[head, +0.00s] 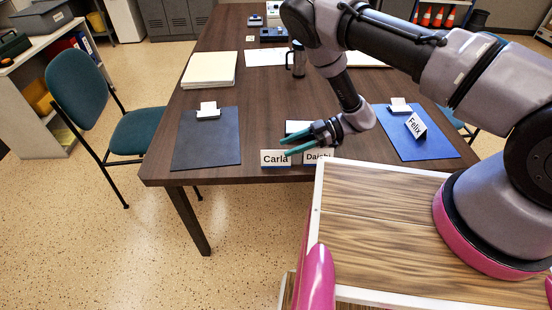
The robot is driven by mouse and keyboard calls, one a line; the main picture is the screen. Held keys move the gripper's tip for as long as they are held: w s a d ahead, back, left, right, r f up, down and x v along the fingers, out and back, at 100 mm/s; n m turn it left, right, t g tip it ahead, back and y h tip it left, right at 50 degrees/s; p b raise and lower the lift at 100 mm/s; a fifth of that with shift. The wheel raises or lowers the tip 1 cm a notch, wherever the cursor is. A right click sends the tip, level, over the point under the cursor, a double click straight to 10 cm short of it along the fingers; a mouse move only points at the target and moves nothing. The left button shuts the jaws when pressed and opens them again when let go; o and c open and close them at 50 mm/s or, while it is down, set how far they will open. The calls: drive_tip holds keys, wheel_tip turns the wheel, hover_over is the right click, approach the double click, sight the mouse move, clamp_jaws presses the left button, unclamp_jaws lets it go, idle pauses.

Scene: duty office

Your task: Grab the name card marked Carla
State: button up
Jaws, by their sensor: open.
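The name card marked Carla (275,158) stands at the near edge of the dark wooden table, a white tent card with black letters facing me. A card marked Daichi (318,156) stands right beside it, its top partly hidden by my gripper. A third card, marked Felix (416,126), stands tilted on the blue desk pad at the right. My gripper (285,146) is open, its teal fingers pointing left just above and behind the Carla and Daichi cards. Nothing shows between the fingers. I cannot tell whether a finger touches a card.
A black desk pad (192,150) with a white clip lies left of the cards, and a blue pad (432,143) lies right. A paper stack (209,70) and a dark flask (298,58) stand farther back. A teal chair (84,95) stands at the left.

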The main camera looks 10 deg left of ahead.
sight(276, 157)
drive_tip(key=shift+x, duration=1.35)
clamp_jaws()
drive_tip(key=shift+w+r, duration=0.1)
drive_tip(key=shift+r, duration=0.05)
